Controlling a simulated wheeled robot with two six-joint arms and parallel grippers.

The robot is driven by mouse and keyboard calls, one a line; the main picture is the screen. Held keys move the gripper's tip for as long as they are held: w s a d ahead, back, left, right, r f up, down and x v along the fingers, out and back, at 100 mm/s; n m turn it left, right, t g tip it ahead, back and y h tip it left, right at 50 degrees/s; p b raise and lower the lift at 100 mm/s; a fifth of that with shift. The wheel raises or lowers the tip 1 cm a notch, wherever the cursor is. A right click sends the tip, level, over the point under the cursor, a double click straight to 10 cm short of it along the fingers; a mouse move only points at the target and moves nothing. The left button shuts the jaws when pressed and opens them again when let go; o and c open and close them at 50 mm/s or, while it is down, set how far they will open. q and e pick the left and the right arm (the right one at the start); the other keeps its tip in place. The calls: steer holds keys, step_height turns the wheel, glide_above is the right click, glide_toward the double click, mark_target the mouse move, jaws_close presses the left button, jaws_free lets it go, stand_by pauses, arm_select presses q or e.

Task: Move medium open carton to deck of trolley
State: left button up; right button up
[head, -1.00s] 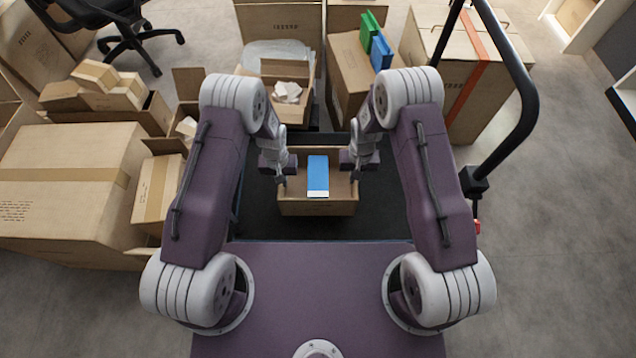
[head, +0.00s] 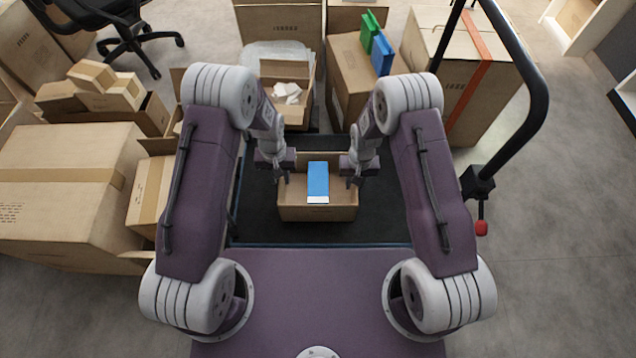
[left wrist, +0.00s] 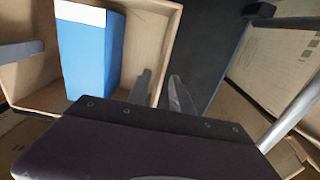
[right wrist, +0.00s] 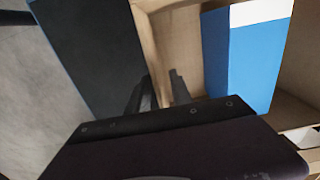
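The medium open carton (head: 318,213) is on the black deck of the trolley (head: 376,228), in the middle of the head view. It is upright, with a blue box with a white end (head: 318,178) in it. My left gripper (head: 283,178) is at its left wall and my right gripper (head: 354,179) at its right wall. In the left wrist view the fingers (left wrist: 161,85) stand apart on either side of the carton wall (left wrist: 167,50). In the right wrist view the fingers (right wrist: 160,87) likewise straddle the opposite wall (right wrist: 147,45). Both grippers look open.
The trolley's black handle (head: 532,95) rises at the right. Large closed cartons (head: 65,185) and smaller ones (head: 105,85) crowd the left. Another open carton (head: 285,70) and one with green and blue folders (head: 362,75) stand behind. Open floor lies at the right.

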arm_select(q)
step_height(320, 180, up, 6)
steer(key=shift+f, duration=0.1)
arm_select(e)
step_height(320, 180, up, 12)
stand_by(0.4)
stand_by(0.3)
